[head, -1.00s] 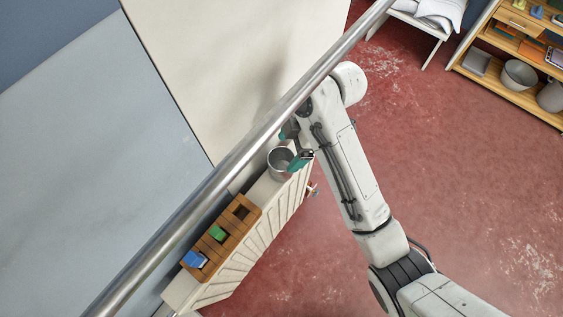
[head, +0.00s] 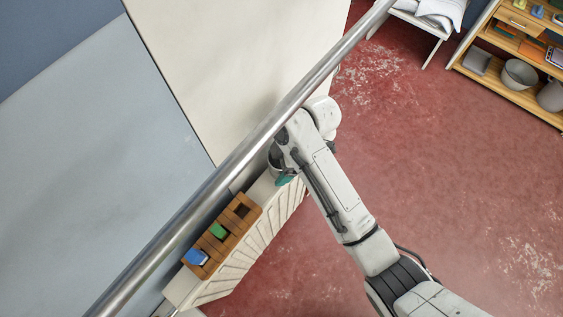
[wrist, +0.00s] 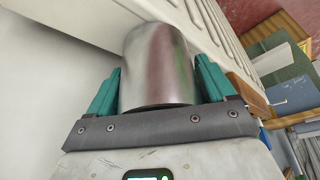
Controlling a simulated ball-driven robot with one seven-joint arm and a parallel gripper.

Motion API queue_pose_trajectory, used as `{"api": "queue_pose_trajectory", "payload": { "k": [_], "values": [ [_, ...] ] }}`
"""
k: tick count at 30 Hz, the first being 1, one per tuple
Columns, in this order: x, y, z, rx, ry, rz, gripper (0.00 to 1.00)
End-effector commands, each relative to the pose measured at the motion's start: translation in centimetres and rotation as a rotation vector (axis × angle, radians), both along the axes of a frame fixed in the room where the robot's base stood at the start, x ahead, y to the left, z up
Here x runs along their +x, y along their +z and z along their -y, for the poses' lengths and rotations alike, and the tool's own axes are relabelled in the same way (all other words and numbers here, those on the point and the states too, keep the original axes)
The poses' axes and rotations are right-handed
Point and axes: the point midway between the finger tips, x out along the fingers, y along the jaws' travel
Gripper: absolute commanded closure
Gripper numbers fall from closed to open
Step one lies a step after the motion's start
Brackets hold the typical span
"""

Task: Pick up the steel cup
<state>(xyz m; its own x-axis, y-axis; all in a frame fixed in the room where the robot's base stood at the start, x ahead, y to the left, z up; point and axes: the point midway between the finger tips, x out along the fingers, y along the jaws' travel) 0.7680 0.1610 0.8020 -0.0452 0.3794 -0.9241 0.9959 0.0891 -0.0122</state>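The steel cup (wrist: 157,62) fills the space between the two teal fingers of my gripper (wrist: 157,88) in the wrist view. One finger lies along each side, with the cup's end close to the palm. The fingers stand wide apart around the cup; whether they touch it is hard to tell. In the head view the cup (head: 272,160) is mostly hidden behind my arm, at the far end of the pale ledge. A teal finger of my gripper (head: 285,179) shows just below it.
A wooden block holder (head: 232,221) with a blue and a green item stands on the pale ribbed ledge (head: 262,230), nearer than the cup. A long steel rail (head: 215,185) crosses above. Red floor lies open to the right. Shelves (head: 510,70) stand at far right.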

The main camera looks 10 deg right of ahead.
Motion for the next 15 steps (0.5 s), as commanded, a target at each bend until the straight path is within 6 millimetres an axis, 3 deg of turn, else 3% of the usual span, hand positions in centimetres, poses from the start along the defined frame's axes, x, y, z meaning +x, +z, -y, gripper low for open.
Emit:
{"api": "queue_pose_trajectory", "payload": {
  "k": [12, 15],
  "values": [
    [0.01, 0.05, 0.02, 0.000, 0.000, 0.000, 0.56],
    [0.02, 0.07, 0.02, 0.000, 0.000, 0.001, 0.56]
  ]
}}
